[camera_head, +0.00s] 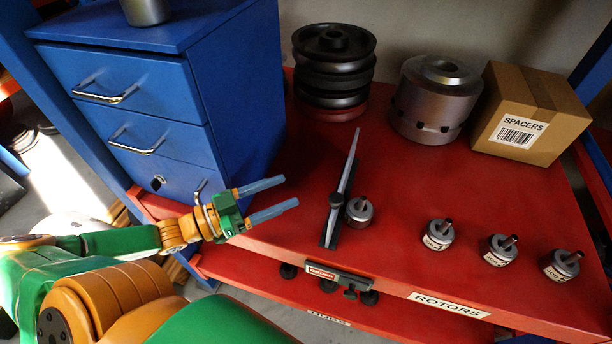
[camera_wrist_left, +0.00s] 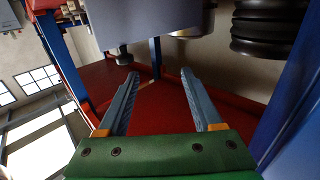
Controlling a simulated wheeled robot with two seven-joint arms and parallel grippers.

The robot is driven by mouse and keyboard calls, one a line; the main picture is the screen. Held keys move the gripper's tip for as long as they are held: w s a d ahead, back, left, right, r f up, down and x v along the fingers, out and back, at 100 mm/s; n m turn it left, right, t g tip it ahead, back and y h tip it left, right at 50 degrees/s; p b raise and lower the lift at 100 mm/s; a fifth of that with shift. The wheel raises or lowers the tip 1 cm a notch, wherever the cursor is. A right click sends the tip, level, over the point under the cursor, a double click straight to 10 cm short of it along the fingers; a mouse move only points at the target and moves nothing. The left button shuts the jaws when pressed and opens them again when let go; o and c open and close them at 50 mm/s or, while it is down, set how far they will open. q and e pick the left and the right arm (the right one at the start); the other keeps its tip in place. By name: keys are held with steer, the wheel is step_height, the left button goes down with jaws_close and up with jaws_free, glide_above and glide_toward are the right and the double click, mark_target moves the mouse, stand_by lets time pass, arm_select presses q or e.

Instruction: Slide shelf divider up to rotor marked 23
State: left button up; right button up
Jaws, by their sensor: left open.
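The shelf divider (camera_head: 345,190) is a thin grey upright plate on a dark foot with a round knob, standing on the red shelf. A small metal rotor (camera_head: 360,211) stands close to its right side; I cannot tell whether they touch. Three more small rotors stand further right: one (camera_head: 438,235), another (camera_head: 500,249) and a third (camera_head: 562,265). Their markings are too small to read, so I cannot tell which is 23. My left gripper (camera_head: 290,191) is open and empty, left of the divider; its fingers also show in the left wrist view (camera_wrist_left: 160,75). My right gripper is out of view.
A blue drawer cabinet (camera_head: 240,95) stands left of the shelf (camera_head: 400,185). Black stacked discs (camera_head: 333,65), a large metal cylinder (camera_head: 436,100) and a SPACERS box (camera_head: 545,95) stand at the back. A clamp-like fitting (camera_head: 340,278) and ROTORS label (camera_head: 450,305) are on the front edge.

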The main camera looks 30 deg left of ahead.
arm_select(q)
steer(key=shift+s+a, duration=0.2)
steer(key=shift+s, duration=0.05)
steer(key=b, duration=0.4)
glide_toward(337, 198)
steer(key=w+d+f, duration=0.1)
steer(key=w+d, duration=0.1)
steer(key=w, duration=0.1)
steer(key=x, duration=0.4)
steer(key=shift+w+d, duration=0.1)
steer(key=shift+w, duration=0.35)
steer(key=shift+w+d, duration=0.45)
steer(key=shift+w, duration=0.15)
jaws_close()
